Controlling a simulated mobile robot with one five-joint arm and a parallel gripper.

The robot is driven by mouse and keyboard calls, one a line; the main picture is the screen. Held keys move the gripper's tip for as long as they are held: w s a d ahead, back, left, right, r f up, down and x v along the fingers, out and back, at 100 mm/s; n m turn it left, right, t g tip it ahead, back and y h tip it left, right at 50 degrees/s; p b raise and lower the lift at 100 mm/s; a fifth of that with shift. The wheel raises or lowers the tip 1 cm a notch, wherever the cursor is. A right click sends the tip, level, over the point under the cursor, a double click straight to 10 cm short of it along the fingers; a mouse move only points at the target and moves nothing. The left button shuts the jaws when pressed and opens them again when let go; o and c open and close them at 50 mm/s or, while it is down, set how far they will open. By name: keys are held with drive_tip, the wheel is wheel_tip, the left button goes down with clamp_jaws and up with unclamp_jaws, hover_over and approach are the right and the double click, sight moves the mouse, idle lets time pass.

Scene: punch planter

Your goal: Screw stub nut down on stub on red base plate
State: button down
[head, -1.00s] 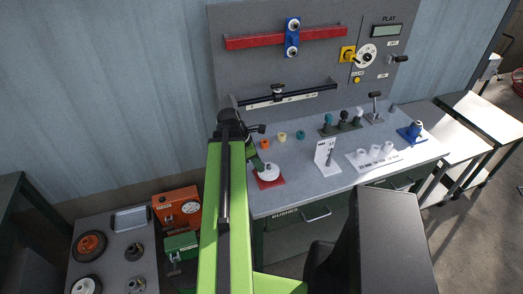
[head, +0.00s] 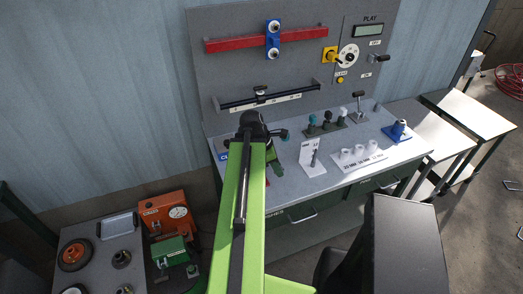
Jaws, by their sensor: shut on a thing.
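My gripper (head: 274,160) shows only in part, to the right of my green arm link near the bench's left end. It is shut and points down. The stub nut in it is too small and too covered to make out.
A grey panel (head: 225,75) rises behind. A cart (head: 100,257) stands at lower left.

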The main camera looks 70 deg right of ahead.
drive_tip(key=w+d+r+n+h+p, duration=0.15)
drive_tip(key=w+r+p, duration=0.25)
drive_tip(key=w, duration=0.7)
drive_tip(key=shift+n+y, duration=0.25)
drive_tip(key=shift+n, duration=0.2)
drive_tip(key=f+b, duration=0.6)
drive_tip(key=shift+d, duration=0.25)
drive_tip(key=shift+f+b, duration=0.4)
drive_tip(key=shift+b, duration=0.1)
drive_tip(key=shift+f+b, duration=0.75)
drive_tip(key=shift+r, duration=0.1)
